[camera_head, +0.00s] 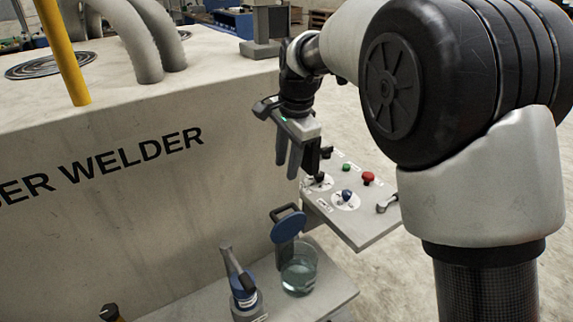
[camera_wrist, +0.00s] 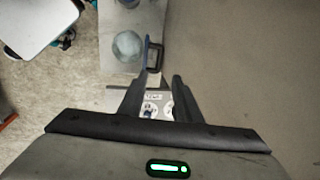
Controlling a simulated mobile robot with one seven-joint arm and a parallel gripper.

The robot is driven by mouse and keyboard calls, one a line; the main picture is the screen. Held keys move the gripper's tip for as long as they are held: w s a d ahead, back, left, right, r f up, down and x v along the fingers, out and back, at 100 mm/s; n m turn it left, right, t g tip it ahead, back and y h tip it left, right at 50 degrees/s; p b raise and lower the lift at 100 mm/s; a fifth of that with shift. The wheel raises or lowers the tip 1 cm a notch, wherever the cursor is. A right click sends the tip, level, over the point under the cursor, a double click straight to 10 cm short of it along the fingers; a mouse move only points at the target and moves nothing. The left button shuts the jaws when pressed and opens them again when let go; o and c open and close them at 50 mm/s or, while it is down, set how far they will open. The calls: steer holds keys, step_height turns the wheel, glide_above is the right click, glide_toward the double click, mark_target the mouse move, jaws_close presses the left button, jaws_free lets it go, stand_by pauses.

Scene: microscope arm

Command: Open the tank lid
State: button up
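The tank is a clear round glass vessel (camera_head: 299,274) with bluish liquid, on the low shelf; its round top shows in the wrist view (camera_wrist: 128,46). The blue round lid (camera_head: 289,227) with a dark loop handle stands steeply up at the tank's edge, clear of the opening. In the wrist view the lid is nearly edge-on, with its handle (camera_wrist: 157,58) to its right. My gripper (camera_head: 297,168) points down above the lid. Its two fingers (camera_wrist: 160,74) are apart with nothing held between them. The handle appears just past the fingertips; I see no clear contact.
A control panel (camera_head: 372,228) with red, green and blue knobs juts out behind and right of the tank. A blue-and-grey device (camera_head: 243,291) with a lever stands left of the tank. The big welder housing (camera_head: 130,190) fills the left. Open floor lies right.

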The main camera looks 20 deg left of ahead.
mark_target(288, 207)
steer(key=shift+f+b, duration=0.25)
steer(key=shift+b, duration=0.2)
steer(key=c, duration=0.5)
steer(key=d+f+y+b, duration=0.1)
steer(key=f+b, duration=0.1)
steer(key=b, duration=0.2)
steer(key=s+d+f+t+y+b, duration=0.1)
steer(key=f+b, duration=0.1)
steer(key=b, duration=0.3)
steer(key=s+d+f+t+b, duration=0.1)
steer(key=f+b, duration=0.1)
steer(key=b, duration=0.3)
steer(key=shift+d+f+y, duration=0.1)
steer(key=shift+y, duration=0.3)
jaws_close()
steer(key=shift+t+y, duration=0.3)
steer(key=shift+t, duration=0.2)
steer(key=b+x, duration=0.1)
steer(key=x, duration=0.2)
steer(key=b+x, duration=0.2)
steer(key=x, duration=0.1)
steer(key=d+b+x, duration=0.1)
steer(key=x, duration=0.2)
steer(key=shift+s+a+f, duration=0.2)
steer(key=shift+s+f, duration=0.1)
steer(key=shift+f, duration=0.35)
